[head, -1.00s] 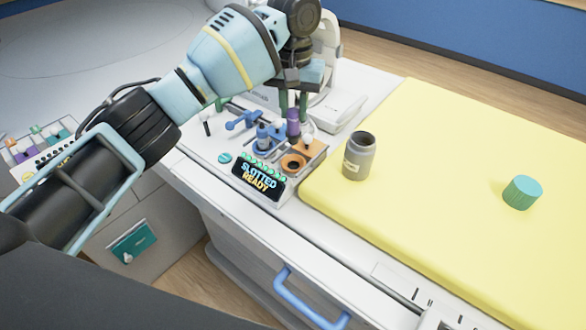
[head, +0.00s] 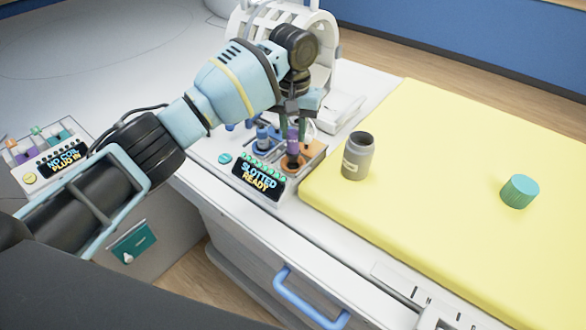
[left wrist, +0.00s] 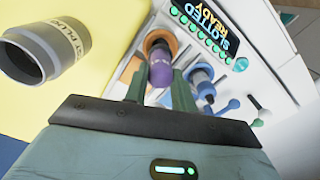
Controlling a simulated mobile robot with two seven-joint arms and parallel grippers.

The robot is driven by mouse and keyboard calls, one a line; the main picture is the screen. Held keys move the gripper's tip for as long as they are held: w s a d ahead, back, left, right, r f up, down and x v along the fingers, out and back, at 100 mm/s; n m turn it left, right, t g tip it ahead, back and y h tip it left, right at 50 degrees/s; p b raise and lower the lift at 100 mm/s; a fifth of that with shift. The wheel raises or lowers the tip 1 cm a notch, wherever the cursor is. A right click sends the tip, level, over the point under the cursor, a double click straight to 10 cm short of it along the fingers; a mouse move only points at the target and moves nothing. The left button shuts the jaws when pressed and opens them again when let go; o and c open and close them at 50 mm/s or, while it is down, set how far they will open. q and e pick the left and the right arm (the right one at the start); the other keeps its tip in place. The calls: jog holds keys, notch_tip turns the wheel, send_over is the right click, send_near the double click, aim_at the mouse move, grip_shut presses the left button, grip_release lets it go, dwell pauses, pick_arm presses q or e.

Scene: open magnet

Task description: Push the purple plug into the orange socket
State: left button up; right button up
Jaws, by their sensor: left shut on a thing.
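The purple plug (head: 292,134) is held upright between the fingers of my left gripper (head: 293,126), which is shut on it. The orange socket (head: 292,163) is a ring on the panel's right side, directly below the plug. In the left wrist view the purple plug (left wrist: 161,72) is between the fingers, and its far end lines up with the opening of the orange socket (left wrist: 160,38). The plug's lower end is at the socket's mouth; I cannot tell how deep it sits. My right gripper is not in view.
A blue plug (head: 263,138) stands in a blue socket close by on the left. The panel display (head: 258,176) reads "SLOTTED READY". A grey jar (head: 357,158) stands on the yellow mat (head: 440,200), right of the panel. A teal cylinder (head: 519,191) is farther right.

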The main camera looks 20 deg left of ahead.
pick_arm(q)
jog(key=shift+f, duration=1.7)
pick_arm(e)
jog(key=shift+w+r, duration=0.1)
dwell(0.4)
pick_arm(q)
jog(key=o, duration=1.1)
notch_tip(320, 180, up, 7)
jog(key=shift+f, duration=0.15)
jog(key=shift+r+p, duration=0.3)
jog(key=shift+r, duration=0.25)
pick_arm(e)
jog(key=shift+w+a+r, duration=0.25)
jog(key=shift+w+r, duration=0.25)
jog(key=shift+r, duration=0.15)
pick_arm(q)
jog(key=shift+s, duration=0.1)
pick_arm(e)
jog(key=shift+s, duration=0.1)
